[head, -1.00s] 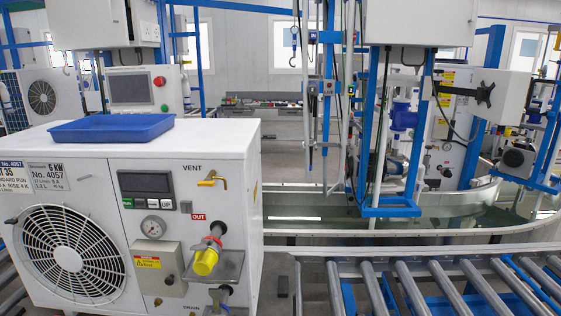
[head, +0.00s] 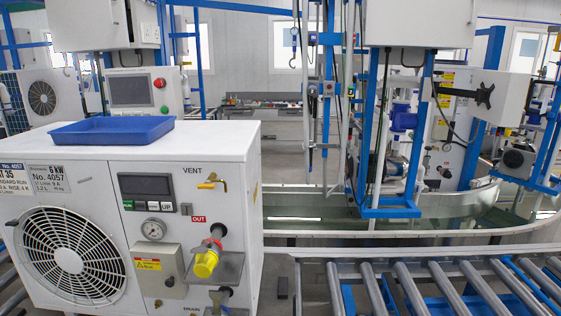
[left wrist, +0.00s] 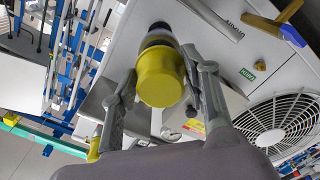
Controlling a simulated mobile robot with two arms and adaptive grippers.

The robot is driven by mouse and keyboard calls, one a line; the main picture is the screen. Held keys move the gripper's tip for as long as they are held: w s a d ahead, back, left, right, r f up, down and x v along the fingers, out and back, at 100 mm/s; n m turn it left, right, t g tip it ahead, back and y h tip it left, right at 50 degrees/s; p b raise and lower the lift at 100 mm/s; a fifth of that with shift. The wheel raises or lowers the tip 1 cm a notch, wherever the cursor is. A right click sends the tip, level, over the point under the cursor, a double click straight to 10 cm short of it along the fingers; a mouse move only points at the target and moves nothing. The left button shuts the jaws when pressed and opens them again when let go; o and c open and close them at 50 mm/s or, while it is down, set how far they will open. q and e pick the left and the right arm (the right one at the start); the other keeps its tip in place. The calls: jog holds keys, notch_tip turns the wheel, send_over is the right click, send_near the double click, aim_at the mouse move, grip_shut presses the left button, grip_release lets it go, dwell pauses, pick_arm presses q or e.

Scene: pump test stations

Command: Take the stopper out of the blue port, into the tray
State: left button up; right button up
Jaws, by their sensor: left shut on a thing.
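In the left wrist view a yellow stopper (left wrist: 161,76) sits between the two fingers of my left gripper (left wrist: 158,88), which is shut on it. Behind it is a short dark blue collar (left wrist: 159,36); the stopper appears in line with it, and I cannot tell if they touch. In the head view a yellow stopper (head: 205,264) covers the port beside the red OUT label (head: 198,219) on the white unit (head: 215,145). The blue tray (head: 112,130) lies on top of that unit and looks empty. Neither gripper shows in the head view.

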pick_arm(q)
jog(key=shift+s, duration=0.15)
jog(key=s+p, duration=0.1)
jog(key=s, duration=0.1)
jog(key=shift+s, duration=0.35)
dwell(0.4)
